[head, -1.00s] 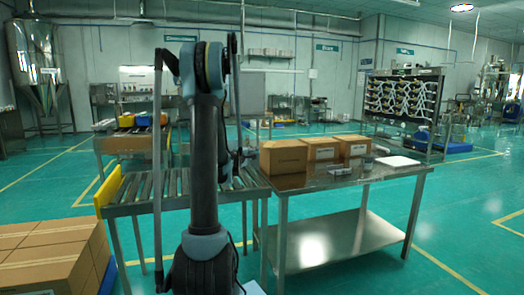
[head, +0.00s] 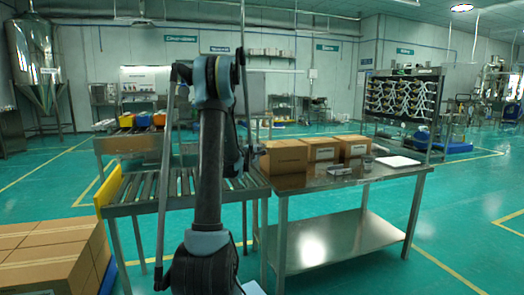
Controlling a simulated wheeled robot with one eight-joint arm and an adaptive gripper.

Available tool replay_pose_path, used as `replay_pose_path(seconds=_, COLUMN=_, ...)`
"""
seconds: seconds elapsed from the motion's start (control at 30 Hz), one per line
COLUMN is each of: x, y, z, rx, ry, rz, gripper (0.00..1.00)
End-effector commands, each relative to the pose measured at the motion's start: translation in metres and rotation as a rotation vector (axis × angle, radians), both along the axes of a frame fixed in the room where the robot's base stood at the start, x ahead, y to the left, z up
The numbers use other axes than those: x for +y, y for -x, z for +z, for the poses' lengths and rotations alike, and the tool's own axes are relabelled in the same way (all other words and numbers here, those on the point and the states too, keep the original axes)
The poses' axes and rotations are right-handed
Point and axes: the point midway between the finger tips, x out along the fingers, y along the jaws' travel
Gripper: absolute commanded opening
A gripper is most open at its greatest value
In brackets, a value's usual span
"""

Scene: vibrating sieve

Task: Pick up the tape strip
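I cannot make out a tape strip for sure. Small items lie on the steel table (head: 300,184): a flat grey item (head: 340,171), a small grey cup-like container (head: 367,163) and a flat white sheet or tray (head: 398,162) near the right end. My arm rises in front of the roller conveyor, left of the table. Its dark far end, seemingly my gripper (head: 250,153), shows beside the arm near the left carton, largely hidden by the arm. Its fingers cannot be made out. I see nothing held.
The roller conveyor (head: 130,200) adjoins the table's left end. Stacked cartons (head: 50,255) are at the lower left. A rack with white hoses (head: 403,98) stands behind. The table's front right is clear.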

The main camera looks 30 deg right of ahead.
Motion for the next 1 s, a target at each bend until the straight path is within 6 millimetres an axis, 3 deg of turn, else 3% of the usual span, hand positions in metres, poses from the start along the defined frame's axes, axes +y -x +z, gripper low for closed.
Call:
replay_pose_path(seconds=0.23, x=-0.014, y=-0.009, z=0.000, rx=0.000, ry=0.000, rz=0.001, gripper=0.16)
replay_pose_path(seconds=0.6, x=-0.016, y=-0.010, z=0.000, rx=0.000, ry=0.000, rz=0.001, gripper=0.16)
replay_pose_path(seconds=0.73, x=-0.016, y=-0.010, z=0.000, rx=0.000, ry=0.000, rz=0.001, gripper=0.01)
replay_pose_path(seconds=1.0, x=-0.016, y=-0.010, z=0.001, rx=0.000, ry=0.000, rz=0.001, gripper=0.00)
